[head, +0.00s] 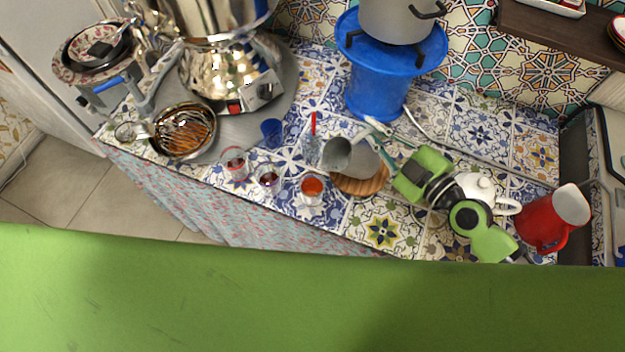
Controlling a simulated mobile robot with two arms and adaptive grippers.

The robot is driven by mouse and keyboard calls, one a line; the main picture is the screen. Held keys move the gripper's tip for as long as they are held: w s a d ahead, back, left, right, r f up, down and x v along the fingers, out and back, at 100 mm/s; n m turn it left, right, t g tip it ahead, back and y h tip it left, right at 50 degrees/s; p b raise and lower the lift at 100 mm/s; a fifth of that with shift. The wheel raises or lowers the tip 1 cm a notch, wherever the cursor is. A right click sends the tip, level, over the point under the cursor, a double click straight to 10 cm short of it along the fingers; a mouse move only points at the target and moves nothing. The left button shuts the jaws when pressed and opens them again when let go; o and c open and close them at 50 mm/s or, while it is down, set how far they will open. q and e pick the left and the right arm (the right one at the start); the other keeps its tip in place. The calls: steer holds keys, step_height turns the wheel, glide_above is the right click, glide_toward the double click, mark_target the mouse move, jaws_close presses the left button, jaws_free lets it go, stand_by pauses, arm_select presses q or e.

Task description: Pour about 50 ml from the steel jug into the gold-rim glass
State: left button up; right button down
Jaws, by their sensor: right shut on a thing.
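The steel jug (364,160) is in the middle of the head view, tilted with its dark round mouth facing left. My right gripper (380,143) is shut on it from the right. A clear glass (311,152) with a red stick stands just left of the jug's mouth. A glass of orange-red liquid (312,189) stands in front of it. Two more small glasses, one with a red rim (235,164) and one with dark red liquid (268,179), stand further left. I cannot tell which glass has the gold rim. No stream shows. My left gripper is not in view.
A wooden round board (368,186) lies below the jug. A blue cup (272,132), a metal bowl (184,131) and a large samovar (215,75) are to the left. A blue stand (378,92) holds a pot behind. A white teapot (478,186) and red pitcher (548,222) stand right.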

steer(key=shift+d, duration=0.15)
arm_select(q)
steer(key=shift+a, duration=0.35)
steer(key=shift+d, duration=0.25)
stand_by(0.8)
